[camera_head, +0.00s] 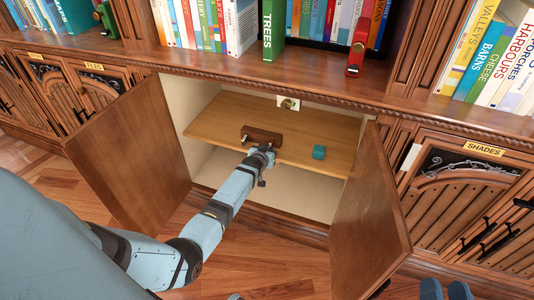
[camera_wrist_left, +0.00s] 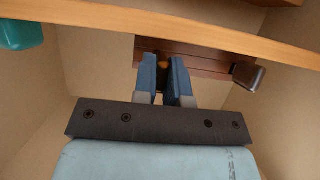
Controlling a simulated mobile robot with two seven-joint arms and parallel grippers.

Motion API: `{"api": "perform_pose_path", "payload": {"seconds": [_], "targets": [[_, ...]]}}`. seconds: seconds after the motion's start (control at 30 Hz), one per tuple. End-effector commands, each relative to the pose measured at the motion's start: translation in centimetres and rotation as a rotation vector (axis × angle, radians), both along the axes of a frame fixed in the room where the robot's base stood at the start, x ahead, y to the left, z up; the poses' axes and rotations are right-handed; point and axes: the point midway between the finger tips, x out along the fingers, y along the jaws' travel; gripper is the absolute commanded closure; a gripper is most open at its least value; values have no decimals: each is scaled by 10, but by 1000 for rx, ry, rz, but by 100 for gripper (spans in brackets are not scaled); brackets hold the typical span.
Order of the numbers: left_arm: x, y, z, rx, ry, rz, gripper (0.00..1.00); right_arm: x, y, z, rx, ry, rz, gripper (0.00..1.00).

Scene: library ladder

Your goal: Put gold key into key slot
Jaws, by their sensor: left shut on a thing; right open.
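My left gripper (camera_head: 264,152) reaches into the open cabinet, at a dark brown wooden piece (camera_head: 262,137) on the shelf. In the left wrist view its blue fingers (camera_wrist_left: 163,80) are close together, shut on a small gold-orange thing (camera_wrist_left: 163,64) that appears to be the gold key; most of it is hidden. The brown piece (camera_wrist_left: 200,60) lies just beyond the fingertips, with a dark metal knob at one end. A white plate with a round brass fitting (camera_head: 288,104), likely the key slot, is on the cabinet's back wall. My right gripper (camera_head: 445,290) is open and empty at the bottom edge.
The wooden shelf (camera_head: 222,122) also holds a teal box (camera_head: 319,152), right of my left gripper. The left door (camera_head: 135,155) and right door (camera_head: 370,220) stand open on both sides. Books and a red bookend (camera_head: 357,50) are on the ledge above.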

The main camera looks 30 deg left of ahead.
Motion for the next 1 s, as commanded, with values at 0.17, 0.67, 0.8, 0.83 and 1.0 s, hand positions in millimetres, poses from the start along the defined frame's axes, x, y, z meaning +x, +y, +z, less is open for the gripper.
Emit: {"api": "perform_pose_path", "payload": {"seconds": [0.17, 0.67, 0.8, 0.83, 1.0], "targets": [[5, 1, 0, 0, -1, 0, 100, 0, 0, -4, 0, 0, 0, 57], [15, 3, 0, 0, 0, 0, 79, 0, 0, -9, 1, -2, 0, 57], [15, 3, 0, 0, 0, 0, 58, 0, 0, -9, 1, -3, -1, 57], [15, 3, 0, 0, 0, 0, 58, 0, 0, -8, 1, -3, -1, 57], [15, 3, 0, 0, 0, 0, 58, 0, 0, -8, 1, -3, -1, 57]]}}
